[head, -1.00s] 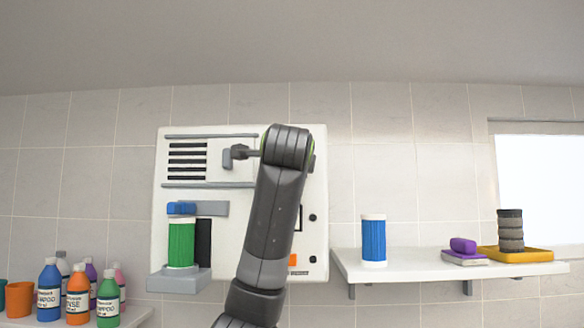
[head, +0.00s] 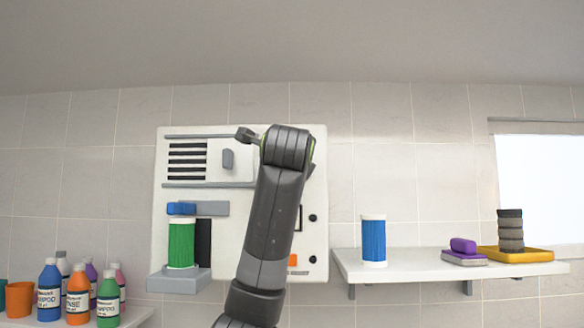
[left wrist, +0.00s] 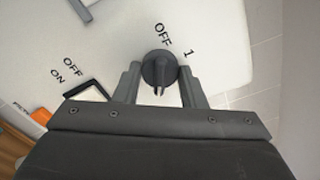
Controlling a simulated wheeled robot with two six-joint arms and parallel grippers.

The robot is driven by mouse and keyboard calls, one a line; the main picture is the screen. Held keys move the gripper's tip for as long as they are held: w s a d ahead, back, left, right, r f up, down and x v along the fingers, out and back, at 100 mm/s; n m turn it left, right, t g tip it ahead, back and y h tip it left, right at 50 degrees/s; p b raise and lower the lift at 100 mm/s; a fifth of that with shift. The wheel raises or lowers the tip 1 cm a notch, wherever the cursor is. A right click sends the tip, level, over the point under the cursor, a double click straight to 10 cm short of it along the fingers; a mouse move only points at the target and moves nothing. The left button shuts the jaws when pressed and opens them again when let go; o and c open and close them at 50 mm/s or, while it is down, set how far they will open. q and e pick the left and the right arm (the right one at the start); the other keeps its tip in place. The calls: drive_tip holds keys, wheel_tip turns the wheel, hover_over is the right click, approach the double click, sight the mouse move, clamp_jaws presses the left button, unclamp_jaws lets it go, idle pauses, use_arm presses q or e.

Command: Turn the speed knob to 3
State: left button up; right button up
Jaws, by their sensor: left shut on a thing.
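The grey speed knob (left wrist: 159,70) is on the white panel in the left wrist view, with the labels OFF and 1 printed beside it. My left gripper (left wrist: 160,88) has one finger on each side of the knob and is shut on it. I cannot tell clearly which mark the knob points to. In the head view my left arm stands in front of the white machine (head: 228,232) and hides the knob and the fingertips. My right gripper is not in view.
An OFF/ON switch (left wrist: 88,92) is left of the knob. A green roll (head: 181,244) stands on the machine's lower ledge (head: 180,283). A shelf (head: 420,268) at right carries a blue roll (head: 373,241). Several bottles (head: 78,295) stand at lower left.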

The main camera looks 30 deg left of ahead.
use_arm(q)
drive_tip(key=shift+f, duration=0.1)
drive_tip(key=o, duration=1)
drive_tip(key=shift+b+v, duration=4.75)
drive_tip(key=shift+v, duration=3.9)
drive_tip(key=shift+w+d, duration=0.1)
drive_tip(key=shift+d, duration=0.05)
